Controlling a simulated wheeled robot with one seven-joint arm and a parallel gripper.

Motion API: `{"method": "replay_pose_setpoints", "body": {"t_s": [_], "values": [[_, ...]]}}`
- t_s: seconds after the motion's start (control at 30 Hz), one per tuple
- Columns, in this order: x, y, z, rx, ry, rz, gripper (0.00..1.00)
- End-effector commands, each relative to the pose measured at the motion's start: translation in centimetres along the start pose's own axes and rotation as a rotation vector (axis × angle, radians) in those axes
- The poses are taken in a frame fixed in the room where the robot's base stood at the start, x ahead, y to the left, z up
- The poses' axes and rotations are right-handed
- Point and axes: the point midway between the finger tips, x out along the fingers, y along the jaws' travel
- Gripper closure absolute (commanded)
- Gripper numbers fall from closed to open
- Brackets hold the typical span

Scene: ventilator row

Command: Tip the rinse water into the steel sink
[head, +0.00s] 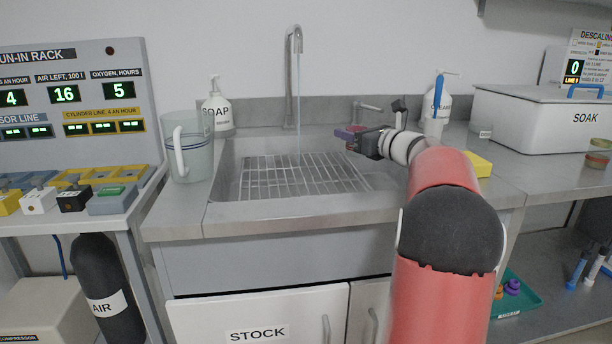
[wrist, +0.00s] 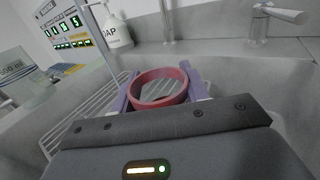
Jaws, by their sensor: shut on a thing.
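The steel sink (head: 225,170) is set in the counter, with a wire rack (head: 300,178) on its floor. My gripper (head: 350,133) is above the right part of the basin. Its purple fingers are shut on a small red round thing with an open rim (wrist: 160,88), a ring or a shallow cup. I cannot tell whether water is in it or how far it is tilted. The tall tap (head: 290,75) stands behind the sink, and a thin pale stream runs down from its spout, left of my gripper.
A clear jug (head: 190,150) stands left of the sink, with a soap bottle (head: 216,112) behind it. A cleaner bottle (head: 436,108), a yellow sponge (head: 480,164) and a white SOAK box (head: 545,122) are to the right. A small lever tap (wrist: 275,14) is at the sink's back.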

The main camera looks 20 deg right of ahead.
Motion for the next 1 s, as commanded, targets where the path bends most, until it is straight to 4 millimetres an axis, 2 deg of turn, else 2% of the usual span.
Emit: {"method": "replay_pose_setpoints", "body": {"t_s": [0.37,1.0], "values": [[0.2,0.5,-0.2,-0.053,0.021,0.001,0.81],[1.3,3.2,-2.4,-0.345,0.139,0.004,0.81]]}}
